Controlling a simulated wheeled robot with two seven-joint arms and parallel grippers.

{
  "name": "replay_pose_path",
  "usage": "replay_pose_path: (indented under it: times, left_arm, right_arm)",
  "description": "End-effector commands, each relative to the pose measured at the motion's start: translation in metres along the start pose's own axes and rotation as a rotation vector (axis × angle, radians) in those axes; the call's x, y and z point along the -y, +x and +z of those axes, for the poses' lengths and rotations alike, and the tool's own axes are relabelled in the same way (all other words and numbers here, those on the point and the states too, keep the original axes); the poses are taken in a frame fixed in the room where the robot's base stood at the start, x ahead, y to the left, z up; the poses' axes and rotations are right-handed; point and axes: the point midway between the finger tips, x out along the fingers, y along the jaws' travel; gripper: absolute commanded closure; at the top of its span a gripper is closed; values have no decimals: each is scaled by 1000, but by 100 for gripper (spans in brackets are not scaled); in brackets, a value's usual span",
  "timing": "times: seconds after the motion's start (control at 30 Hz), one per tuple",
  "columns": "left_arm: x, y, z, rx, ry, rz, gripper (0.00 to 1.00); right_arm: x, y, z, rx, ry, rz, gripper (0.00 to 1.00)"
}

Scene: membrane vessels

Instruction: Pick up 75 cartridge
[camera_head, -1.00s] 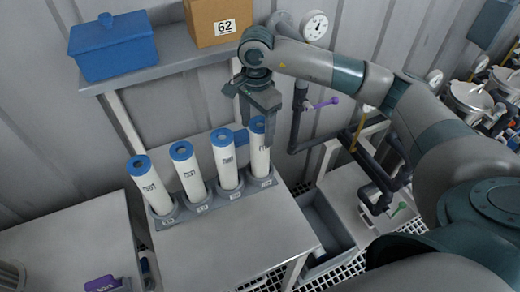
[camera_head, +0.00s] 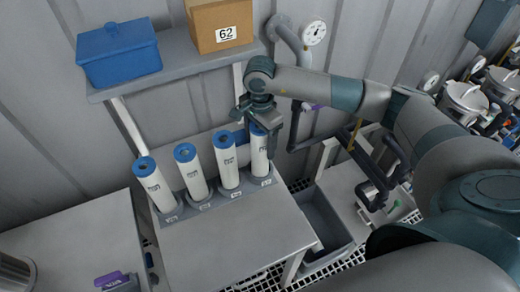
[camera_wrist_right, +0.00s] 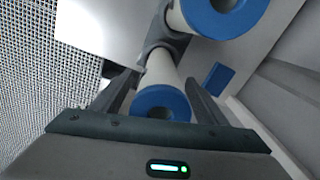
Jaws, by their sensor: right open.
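Several white cartridges with blue ring caps stand in a row in a grey rack (camera_head: 205,204) on a metal table. The rack labels are too small to read, so I cannot tell which is 75. My right gripper (camera_head: 260,130) is at the top of the rightmost cartridge (camera_head: 259,160). In the right wrist view its open fingers (camera_wrist_right: 155,88) lie on either side of a cartridge's blue cap (camera_wrist_right: 162,101). A neighbouring cartridge (camera_wrist_right: 222,14) shows beyond it. The other cartridges (camera_head: 153,184), (camera_head: 191,172) and (camera_head: 226,161) stand to the left. My left gripper is out of view.
A shelf (camera_head: 175,66) above the rack holds a blue lidded box (camera_head: 118,53) and a cardboard box marked 62 (camera_head: 219,25). Pipes with a gauge (camera_head: 314,32) run along the wall to the right. The table front (camera_head: 235,235) is clear.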

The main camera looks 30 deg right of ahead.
Motion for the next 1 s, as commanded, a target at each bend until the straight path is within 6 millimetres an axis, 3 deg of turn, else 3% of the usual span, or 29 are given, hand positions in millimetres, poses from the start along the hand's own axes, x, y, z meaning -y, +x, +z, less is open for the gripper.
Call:
replay_pose_path:
  times: [0.4,0.43,0.7,1.0]
  left_arm:
    - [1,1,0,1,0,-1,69]
    - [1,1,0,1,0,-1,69]
    - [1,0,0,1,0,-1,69]
    - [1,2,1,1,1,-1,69]
  right_arm:
    - [0,0,0,0,0,0,33]
    - [0,0,0,0,0,0,35]
    - [0,0,0,0,0,-1,96]
    - [1,-1,0,0,0,-2,96]
